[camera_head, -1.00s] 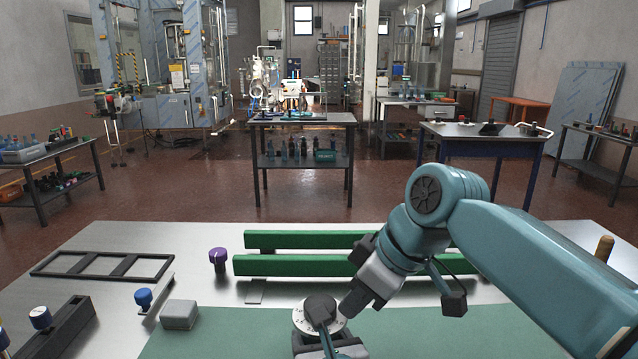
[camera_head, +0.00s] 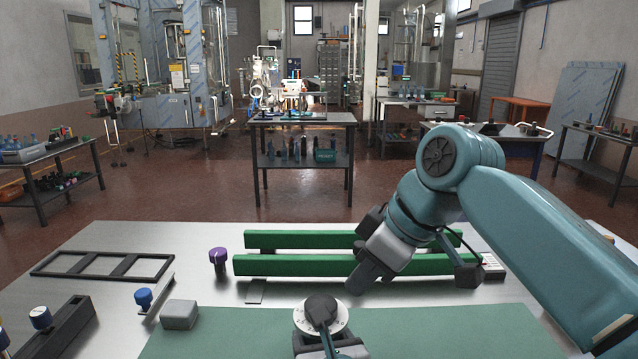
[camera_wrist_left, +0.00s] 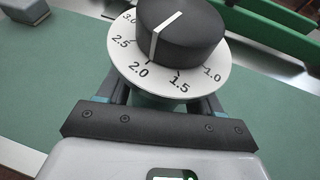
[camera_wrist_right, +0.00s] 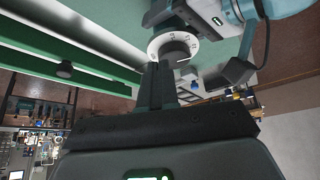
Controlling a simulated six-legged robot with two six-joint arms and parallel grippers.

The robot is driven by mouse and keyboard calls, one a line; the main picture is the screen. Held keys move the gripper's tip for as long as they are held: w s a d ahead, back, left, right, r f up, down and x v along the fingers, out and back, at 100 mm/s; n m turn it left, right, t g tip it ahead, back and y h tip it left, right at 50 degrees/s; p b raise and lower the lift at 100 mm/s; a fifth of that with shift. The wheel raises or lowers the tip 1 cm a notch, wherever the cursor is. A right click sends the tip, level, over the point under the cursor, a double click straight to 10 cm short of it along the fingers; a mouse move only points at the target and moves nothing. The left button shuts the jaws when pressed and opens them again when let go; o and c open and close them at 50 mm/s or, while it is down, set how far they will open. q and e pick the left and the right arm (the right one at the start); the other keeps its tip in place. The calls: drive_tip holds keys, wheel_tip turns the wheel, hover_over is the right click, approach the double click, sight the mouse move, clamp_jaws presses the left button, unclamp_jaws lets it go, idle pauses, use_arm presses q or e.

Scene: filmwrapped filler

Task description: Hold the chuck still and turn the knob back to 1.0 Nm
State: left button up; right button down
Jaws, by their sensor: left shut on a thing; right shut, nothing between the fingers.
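The black knob (camera_head: 321,308) sits on a round white dial (camera_head: 340,315) above my left gripper. In the left wrist view the knob (camera_wrist_left: 180,35) has a white line pointing close to 2.0 on the dial (camera_wrist_left: 112,50), which also shows 3.0, 2.5, 1.5 and 1.0. My left gripper (camera_head: 326,343) is shut on the chuck just below the dial; the dial and gripper mostly hide the chuck. My right gripper (camera_head: 358,286) is shut and empty, above and to the right of the knob, apart from it. In the right wrist view its fingers (camera_wrist_right: 160,85) appear before the dial (camera_wrist_right: 178,42).
Two green rails (camera_head: 300,265) lie behind the knob. A grey block (camera_head: 179,314), a blue-topped knob (camera_head: 143,298), a purple-topped one (camera_head: 218,257) and a black frame (camera_head: 104,265) stand on the left. The green mat (camera_head: 440,330) is clear at front right.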

sight(341, 317)
drive_tip(key=shift+r, duration=0.95)
drive_tip(key=shift+s, duration=0.1)
drive_tip(key=shift+s+a+f, duration=0.4)
drive_tip(key=shift+s+f, duration=0.05)
drive_tip(key=shift+f, duration=0.55)
drive_tip(key=shift+s+a+f, duration=0.35)
drive_tip(key=shift+s+f, duration=0.1)
drive_tip(key=shift+f, duration=0.6)
drive_tip(key=shift+s+a+f, duration=0.4)
drive_tip(key=shift+s+f, duration=0.05)
drive_tip(key=shift+f, duration=0.55)
drive_tip(key=shift+w, duration=0.1)
drive_tip(key=shift+w+d, duration=0.1)
drive_tip(key=shift+w, duration=0.05)
drive_tip(key=shift+w+d, duration=0.55)
drive_tip(key=shift+w, duration=0.4)
